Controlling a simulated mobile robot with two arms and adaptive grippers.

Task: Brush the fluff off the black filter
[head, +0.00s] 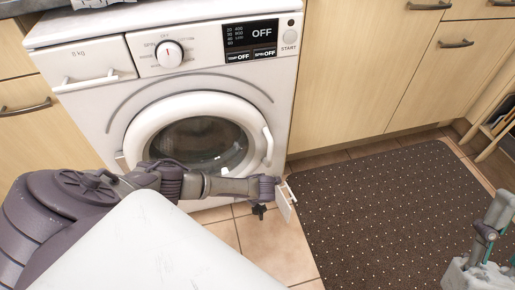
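A small black knob-like piece (259,211) shows just below the end of my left arm, in front of the washing machine's lower right corner. It may be the black filter, but it is too small to be sure, and I cannot make out any fluff on it. A small white flap or panel (286,201) stands tilted beside it. My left gripper (268,190) is at these two things, seen from above; its fingers are not clear, and I cannot tell if it touches either. Grey and teal parts at the lower right edge seem to be my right gripper (484,238), over the dark mat.
The white washing machine (90,95) has its round door (203,143) closed and its panel reads OFF. Wooden cabinets (350,70) flank it. A dark dotted mat (385,205) covers the tiles at right. A wooden rack (495,128) stands at the far right.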

